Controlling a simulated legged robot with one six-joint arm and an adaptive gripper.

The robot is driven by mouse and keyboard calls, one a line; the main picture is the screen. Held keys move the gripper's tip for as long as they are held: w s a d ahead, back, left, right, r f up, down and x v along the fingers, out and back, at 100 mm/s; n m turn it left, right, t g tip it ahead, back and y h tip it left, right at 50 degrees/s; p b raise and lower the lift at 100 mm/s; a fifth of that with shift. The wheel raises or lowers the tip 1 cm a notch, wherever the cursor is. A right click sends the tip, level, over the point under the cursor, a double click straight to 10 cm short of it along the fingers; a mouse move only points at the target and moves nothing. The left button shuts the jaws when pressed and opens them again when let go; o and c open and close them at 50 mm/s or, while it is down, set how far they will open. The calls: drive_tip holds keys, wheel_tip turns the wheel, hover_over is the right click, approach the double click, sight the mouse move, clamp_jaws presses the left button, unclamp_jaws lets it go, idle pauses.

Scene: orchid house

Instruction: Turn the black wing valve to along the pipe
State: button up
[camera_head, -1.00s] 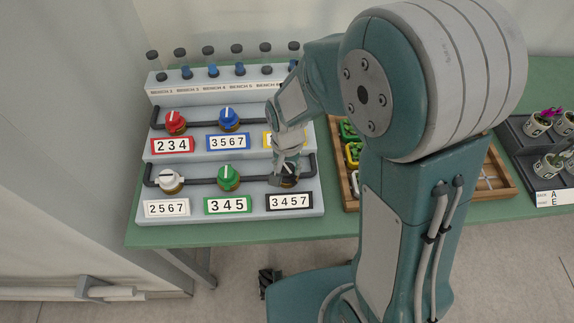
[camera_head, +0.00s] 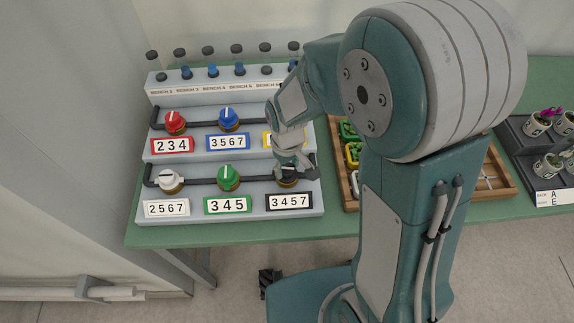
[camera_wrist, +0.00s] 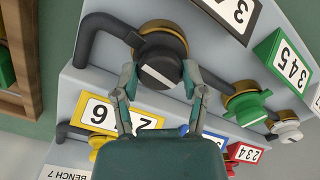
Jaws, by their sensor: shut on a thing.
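The black wing valve (camera_wrist: 164,68) sits on a brass fitting in the lower pipe. In the wrist view its white mark runs roughly in line with the pipe (camera_wrist: 209,80). My gripper (camera_wrist: 159,86) has one finger on each side of the valve and is shut on it. In the head view my gripper (camera_head: 293,166) covers most of the black valve (camera_head: 287,182), above the 3457 label (camera_head: 289,201). The exact finger contact is hard to see.
The green valve (camera_head: 228,177) and white valve (camera_head: 171,181) share the lower pipe. The red (camera_head: 175,121) and blue (camera_head: 228,119) valves are on the upper pipe. A yellow valve (camera_wrist: 97,142) is near my gripper. A wooden tray (camera_head: 348,190) stands right of the panel.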

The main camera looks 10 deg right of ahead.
sight(286, 167)
drive_tip(key=shift+w+n, duration=0.15)
drive_tip(key=shift+n, duration=0.75)
drive_tip(key=o, duration=1.2)
drive_tip(key=shift+a, duration=0.1)
drive_tip(key=shift+c, duration=0.2)
wheel_tip(286, 167, up, 12)
